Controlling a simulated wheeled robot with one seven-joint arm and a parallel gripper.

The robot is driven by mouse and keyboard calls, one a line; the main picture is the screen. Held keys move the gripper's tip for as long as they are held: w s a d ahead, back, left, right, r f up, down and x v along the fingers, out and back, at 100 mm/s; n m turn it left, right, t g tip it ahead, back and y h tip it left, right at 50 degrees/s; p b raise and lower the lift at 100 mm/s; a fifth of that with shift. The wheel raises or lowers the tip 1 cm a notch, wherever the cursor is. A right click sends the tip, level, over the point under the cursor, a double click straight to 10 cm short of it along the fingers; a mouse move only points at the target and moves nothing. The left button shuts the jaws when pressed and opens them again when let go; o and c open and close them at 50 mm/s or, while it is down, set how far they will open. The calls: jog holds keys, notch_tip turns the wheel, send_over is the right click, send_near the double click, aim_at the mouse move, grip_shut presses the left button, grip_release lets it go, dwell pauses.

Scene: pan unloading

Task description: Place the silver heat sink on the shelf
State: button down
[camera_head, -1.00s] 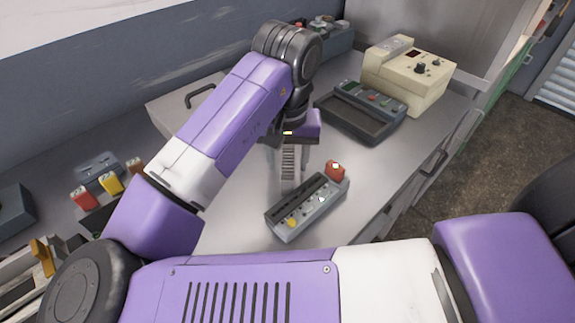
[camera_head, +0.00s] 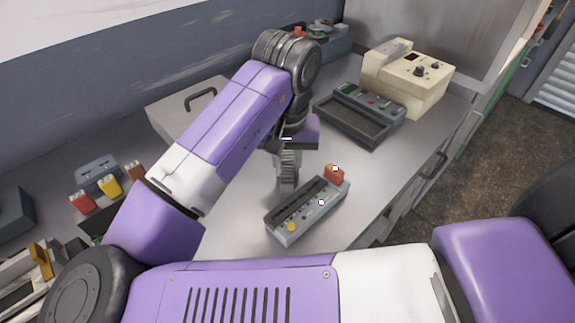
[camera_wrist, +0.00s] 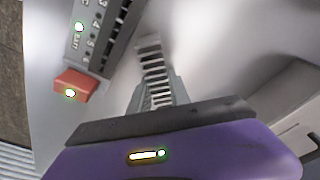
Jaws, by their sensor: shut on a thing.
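The silver heat sink (camera_head: 287,177) is a narrow, finned block below my wrist, over the grey metal worktop (camera_head: 235,205). My gripper (camera_head: 288,163) is shut on it. In the wrist view the ribbed heat sink (camera_wrist: 155,72) runs out from between the fingers of my gripper (camera_wrist: 157,92). Its lower end is close to the worktop; I cannot tell whether it touches. My wrist and fingers hide part of it. I cannot tell which surface is the shelf.
A dark grey device (camera_head: 360,113) and a cream instrument (camera_head: 408,78) stand farther back. Several coloured parts (camera_head: 108,187) lie at left. Bare worktop lies left of the control box.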

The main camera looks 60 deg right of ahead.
aim_at(288, 162)
notch_tip(288, 162, up, 20)
jog(key=p, duration=0.2)
jog(key=shift+p, duration=0.4)
